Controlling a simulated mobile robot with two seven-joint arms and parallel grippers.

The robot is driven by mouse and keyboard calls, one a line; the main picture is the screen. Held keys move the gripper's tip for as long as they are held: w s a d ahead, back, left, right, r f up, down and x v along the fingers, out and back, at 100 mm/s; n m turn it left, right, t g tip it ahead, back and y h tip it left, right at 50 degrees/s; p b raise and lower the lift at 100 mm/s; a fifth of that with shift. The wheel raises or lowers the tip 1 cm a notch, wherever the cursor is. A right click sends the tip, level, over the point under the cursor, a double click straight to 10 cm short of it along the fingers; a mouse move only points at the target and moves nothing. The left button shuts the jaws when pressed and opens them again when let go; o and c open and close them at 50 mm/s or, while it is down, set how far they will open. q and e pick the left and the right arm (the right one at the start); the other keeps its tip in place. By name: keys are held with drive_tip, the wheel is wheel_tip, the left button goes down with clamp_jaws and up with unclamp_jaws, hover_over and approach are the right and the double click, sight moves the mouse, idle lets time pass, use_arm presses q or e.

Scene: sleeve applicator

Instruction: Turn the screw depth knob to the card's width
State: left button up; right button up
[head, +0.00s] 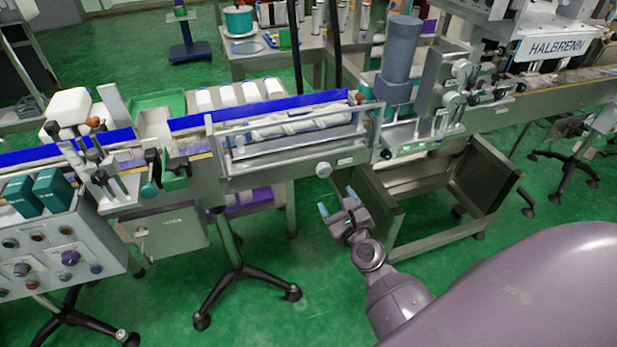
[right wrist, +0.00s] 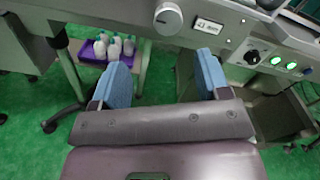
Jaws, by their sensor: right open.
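The screw depth knob (head: 323,169), a round pale grey dial, sits on the front face of the conveyor frame. In the right wrist view the knob (right wrist: 168,18) is near the top edge, with a small mark on its face. A white card (right wrist: 208,26) with dark print, perhaps "43 mm", is just right of it; the card also shows in the head view (head: 345,161). My right gripper (head: 338,203) is open and empty, below and apart from the knob. Its blue fingers (right wrist: 163,72) are spread, with the knob beyond them. My left gripper is not in view.
Above the knob, a screw (head: 300,125) lies along the conveyor. Right of the card are a black knob (right wrist: 252,57) and several lit green buttons (right wrist: 291,65). An open metal bin (head: 440,190) stands beside my right gripper. White bottles (right wrist: 115,46) sit in a purple tray below.

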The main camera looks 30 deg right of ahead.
sight(325, 173)
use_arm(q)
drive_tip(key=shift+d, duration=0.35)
use_arm(e)
drive_tip(key=w+d+m, duration=0.1)
drive_tip(key=w, duration=0.2)
drive_tip(key=w+d+m, duration=0.1)
drive_tip(key=w, duration=0.3)
drive_tip(key=w+d, duration=0.1)
drive_tip(key=w, duration=0.2)
drive_tip(key=shift+w+d+m+h, duration=0.2)
drive_tip(key=shift+d+m+h, duration=0.1)
drive_tip(key=shift+m, duration=0.1)
drive_tip(key=c, duration=0.9)
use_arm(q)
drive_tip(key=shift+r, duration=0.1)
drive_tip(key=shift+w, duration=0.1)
use_arm(e)
drive_tip(key=shift+n, duration=0.3)
